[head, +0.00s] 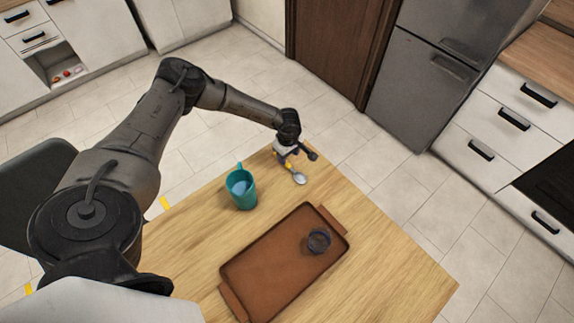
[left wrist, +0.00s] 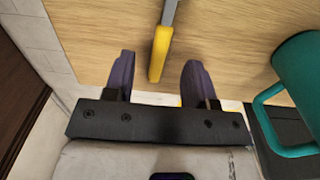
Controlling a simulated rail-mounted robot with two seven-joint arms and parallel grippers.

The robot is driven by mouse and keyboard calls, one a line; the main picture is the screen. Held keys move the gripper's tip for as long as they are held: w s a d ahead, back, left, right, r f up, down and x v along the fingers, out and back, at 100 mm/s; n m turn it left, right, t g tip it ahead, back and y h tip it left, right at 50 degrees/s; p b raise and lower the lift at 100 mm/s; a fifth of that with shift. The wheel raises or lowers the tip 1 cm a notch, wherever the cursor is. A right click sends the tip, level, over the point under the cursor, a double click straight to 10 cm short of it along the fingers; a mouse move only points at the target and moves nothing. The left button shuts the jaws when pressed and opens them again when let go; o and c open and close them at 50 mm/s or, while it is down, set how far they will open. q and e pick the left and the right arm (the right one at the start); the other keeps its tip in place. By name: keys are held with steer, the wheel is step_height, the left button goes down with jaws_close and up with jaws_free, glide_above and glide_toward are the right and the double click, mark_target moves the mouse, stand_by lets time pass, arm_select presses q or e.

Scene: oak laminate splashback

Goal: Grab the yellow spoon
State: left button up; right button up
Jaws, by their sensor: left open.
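The yellow spoon (head: 299,178) lies on the wooden table near its far corner, its silver bowl toward the tray; the gripper partly hides its handle. In the left wrist view its yellow handle (left wrist: 159,55) points down between the two fingers, with the metal stem at the top edge. My left gripper (head: 297,157) is over the handle end, open, with one dark finger on each side of the handle. The left wrist view shows gaps between the handle and both fingers (left wrist: 158,70). I cannot tell the height of the fingers above the table. My right gripper is out of view.
A teal mug (head: 243,194) stands left of the spoon; it also shows at the right of the left wrist view (left wrist: 300,85). A brown tray (head: 265,270) bears a small dark glass (head: 319,240). The table's right side (head: 395,270) is clear.

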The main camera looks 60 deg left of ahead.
mark_target(289, 167)
arm_select(q)
steer(key=shift+s+a+f+b, duration=0.1)
steer(key=shift+f+b, duration=0.15)
steer(key=shift+f, duration=1.1)
steer(key=shift+s+f+b, duration=0.1)
steer(key=shift+f+b, duration=0.15)
steer(key=shift+f, duration=1.05)
jaws_close()
